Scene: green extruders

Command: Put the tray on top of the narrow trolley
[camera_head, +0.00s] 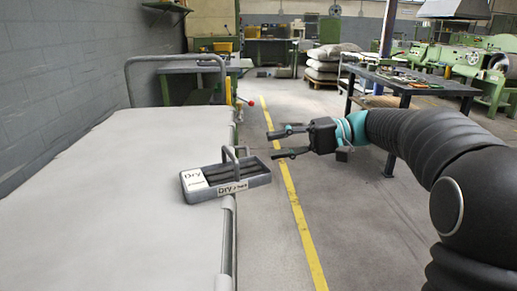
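The tray (227,180) is a dark grey shallow box with an arched handle and white labels reading "Dry". It rests at the right edge of a wide pale trolley top (110,200), and its right end reaches past that edge. My gripper (273,143) is to the right of the tray and a little beyond it, over the floor. Its fingers point left, are apart and hold nothing. It does not touch the tray. I cannot tell a separate narrow trolley; the pale trolley has a tube push handle (176,57) at its far end.
A dark workbench (421,87) with small tools stands at the back right. Green machines (480,65) are behind it. A green bench (205,66) stands beyond the trolley. Stacked sacks (325,62) lie at the back. The floor along the yellow line (295,205) is clear.

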